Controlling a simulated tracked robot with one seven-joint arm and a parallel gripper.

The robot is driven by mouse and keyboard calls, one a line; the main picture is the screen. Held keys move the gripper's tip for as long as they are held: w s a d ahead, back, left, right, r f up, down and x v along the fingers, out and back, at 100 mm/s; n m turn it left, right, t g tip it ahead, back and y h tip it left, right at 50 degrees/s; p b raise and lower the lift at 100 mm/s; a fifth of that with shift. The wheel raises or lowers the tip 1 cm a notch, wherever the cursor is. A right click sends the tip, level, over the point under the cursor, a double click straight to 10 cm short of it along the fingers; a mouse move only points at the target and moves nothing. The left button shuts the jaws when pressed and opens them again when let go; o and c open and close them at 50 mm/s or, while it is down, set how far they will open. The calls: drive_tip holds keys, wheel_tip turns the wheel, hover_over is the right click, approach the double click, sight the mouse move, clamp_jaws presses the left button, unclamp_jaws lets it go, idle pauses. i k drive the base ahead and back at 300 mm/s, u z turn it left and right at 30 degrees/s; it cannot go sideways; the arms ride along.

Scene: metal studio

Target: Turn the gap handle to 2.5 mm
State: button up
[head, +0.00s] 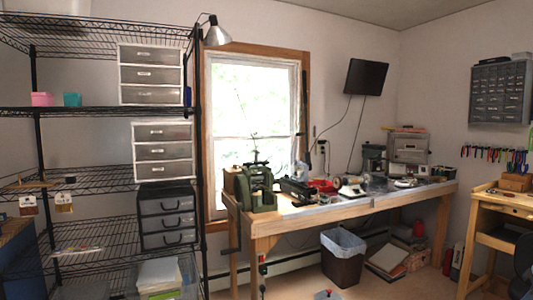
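A green machine (258,190), which looks like a rolling mill, stands at the left end of the wooden workbench (340,210). A dark handle-like part (254,162) stands on top of it, in front of the window. I take this to be the gap handle, but it is small and its form is not clear. No scale or gap reading can be made out. A dark crank-like bar (237,220) hangs at the machine's left side. My gripper is not in view, so nothing shows touching the machine.
A black wire shelf (110,107) with drawer units stands at the left. Tools crowd the bench right of the machine. A dark bin (343,257) stands under the bench. A second bench (500,207) is at the right. Some floor shows between the benches.

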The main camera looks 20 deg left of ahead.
sight(257, 152)
drive_tip(key=u, duration=0.15)
drive_tip(key=i, duration=0.35)
drive_tip(key=u, duration=0.8)
drive_tip(key=i, duration=0.95)
drive_tip(key=u, duration=0.75)
drive_tip(key=i, duration=1.05)
drive_tip(key=z, duration=0.45)
drive_tip(key=i, duration=1.2)
drive_tip(key=z, duration=0.8)
drive_tip(key=k, duration=0.85)
drive_tip(key=z, duration=0.2)
drive_tip(key=i, duration=0.5)
drive_tip(key=u, duration=0.05)
